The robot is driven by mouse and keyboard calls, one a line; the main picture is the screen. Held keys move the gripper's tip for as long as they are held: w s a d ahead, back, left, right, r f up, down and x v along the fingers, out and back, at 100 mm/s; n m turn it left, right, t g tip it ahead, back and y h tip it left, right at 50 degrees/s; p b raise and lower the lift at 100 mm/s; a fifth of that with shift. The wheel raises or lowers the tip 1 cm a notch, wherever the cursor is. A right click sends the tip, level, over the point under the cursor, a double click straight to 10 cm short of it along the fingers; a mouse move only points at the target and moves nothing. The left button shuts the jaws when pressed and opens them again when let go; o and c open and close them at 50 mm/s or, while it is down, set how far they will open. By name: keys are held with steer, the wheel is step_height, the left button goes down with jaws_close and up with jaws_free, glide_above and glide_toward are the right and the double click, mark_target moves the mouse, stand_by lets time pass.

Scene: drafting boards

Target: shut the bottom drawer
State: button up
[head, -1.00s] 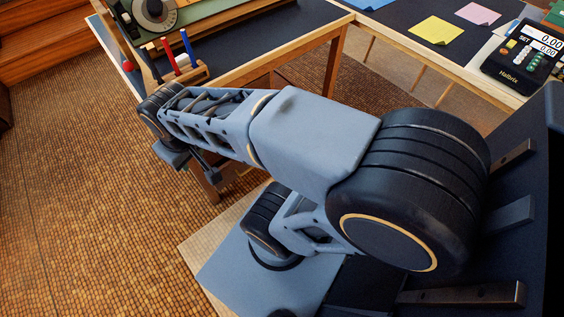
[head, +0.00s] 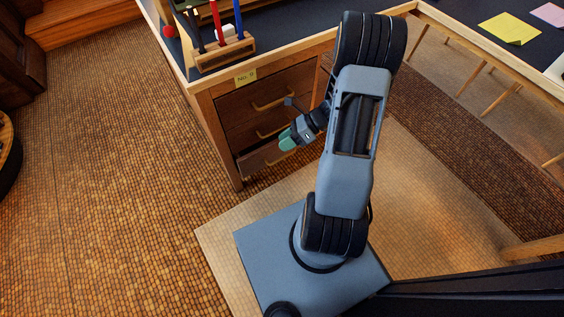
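The bottom drawer (head: 256,162) of the wooden drawer unit stands pulled out a little, at the foot of the cabinet. Its right part is hidden behind my gripper and arm. The top drawer (head: 240,104) and the middle drawer (head: 239,134), each with a brass-coloured handle, look shut. My gripper (head: 288,140), with teal fingertips, points left and down in front of the drawers. In the picture it lies just above and right of the bottom drawer. I cannot tell whether it touches anything, or whether its fingers are open or shut.
The drawer unit carries a "No. 9" label (head: 246,77) under the dark desk top. A wooden pen rack (head: 224,52) stands at the desk's near edge. Tiled floor (head: 120,190) to the left is clear. Thin table legs (head: 475,78) stand at the right.

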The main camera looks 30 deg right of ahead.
steer(key=d+f+m+t+b, duration=0.1)
steer(key=d+f+m+t, duration=0.25)
steer(key=f+m, duration=0.35)
steer(key=d+f+m+t+b, duration=0.1)
steer(key=d+f+m+t, duration=0.1)
steer(key=f+m+t, duration=0.35)
steer(key=m+t+h+b, duration=0.2)
steer(key=m+t+h, duration=0.1)
steer(key=m, duration=0.8)
glide_toward(281, 159)
steer(key=shift+h, duration=0.3)
steer(key=b+x, duration=0.4)
steer(key=x, duration=0.6)
steer(key=shift+w+f, duration=0.1)
steer(key=shift+w, duration=0.1)
jaws_close()
